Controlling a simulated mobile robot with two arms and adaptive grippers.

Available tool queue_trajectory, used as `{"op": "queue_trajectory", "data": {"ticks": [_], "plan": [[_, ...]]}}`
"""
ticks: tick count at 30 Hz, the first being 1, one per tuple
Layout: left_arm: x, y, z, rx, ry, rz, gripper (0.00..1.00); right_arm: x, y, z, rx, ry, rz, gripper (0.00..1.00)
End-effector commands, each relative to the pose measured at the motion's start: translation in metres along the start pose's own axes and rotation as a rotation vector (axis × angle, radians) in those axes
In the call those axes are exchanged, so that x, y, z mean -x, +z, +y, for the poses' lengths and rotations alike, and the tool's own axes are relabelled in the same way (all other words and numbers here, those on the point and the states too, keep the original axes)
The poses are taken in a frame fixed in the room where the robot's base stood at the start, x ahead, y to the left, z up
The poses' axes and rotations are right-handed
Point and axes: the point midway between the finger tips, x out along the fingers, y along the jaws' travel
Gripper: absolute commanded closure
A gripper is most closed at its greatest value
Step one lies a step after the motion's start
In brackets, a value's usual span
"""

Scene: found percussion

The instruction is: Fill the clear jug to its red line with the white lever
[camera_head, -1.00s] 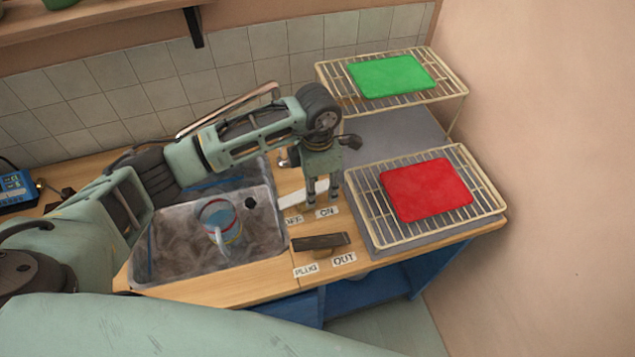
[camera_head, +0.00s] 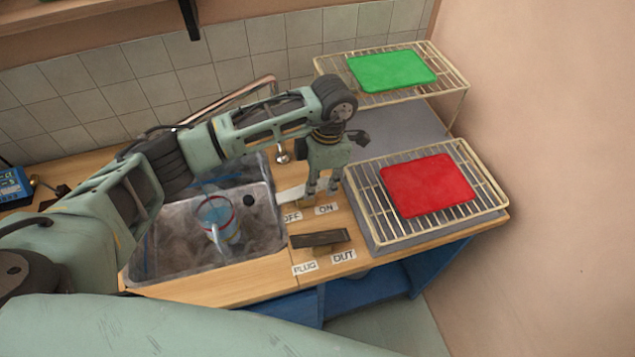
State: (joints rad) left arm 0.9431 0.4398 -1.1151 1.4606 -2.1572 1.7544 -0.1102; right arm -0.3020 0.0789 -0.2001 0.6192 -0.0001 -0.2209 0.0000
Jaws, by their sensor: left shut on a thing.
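The clear jug (camera_head: 219,232) stands in the grey sink. Its handle faces the front, and bluish water shows inside. A red ring shows near its top; I cannot tell how the water level stands against the red line. The white lever (camera_head: 290,195) lies on the wooden counter right of the sink, behind the OFF label (camera_head: 292,217) and ON label (camera_head: 326,208). My left gripper (camera_head: 321,189) points down at the lever's right end and is shut on it; the fingers hide that end. My right gripper is not in view.
A dark lever (camera_head: 320,239) sits by the PLUG and OUT labels. Wire racks on the right hold a red mat (camera_head: 428,185) and a green mat (camera_head: 392,71).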

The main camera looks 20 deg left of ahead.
Motion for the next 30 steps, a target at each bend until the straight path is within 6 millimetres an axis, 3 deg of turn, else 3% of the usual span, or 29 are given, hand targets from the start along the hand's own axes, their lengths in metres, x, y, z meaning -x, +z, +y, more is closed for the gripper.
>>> {"op": "queue_trajectory", "data": {"ticks": [5, 6, 12, 23, 30], "plan": [[0.001, 0.000, 0.001, -0.001, 0.003, -0.003, 1.00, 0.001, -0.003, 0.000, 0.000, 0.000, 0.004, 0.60], [0.001, 0.000, 0.001, -0.001, 0.003, -0.003, 0.74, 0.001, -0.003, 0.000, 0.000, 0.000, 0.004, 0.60], [0.001, 0.000, 0.001, 0.000, 0.002, -0.004, 0.56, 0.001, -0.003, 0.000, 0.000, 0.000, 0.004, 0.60], [0.005, 0.001, 0.001, -0.001, 0.002, -0.006, 0.56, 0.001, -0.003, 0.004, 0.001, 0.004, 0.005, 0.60], [0.044, 0.001, 0.002, -0.001, 0.006, -0.008, 0.56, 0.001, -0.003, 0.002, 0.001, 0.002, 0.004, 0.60]]}}
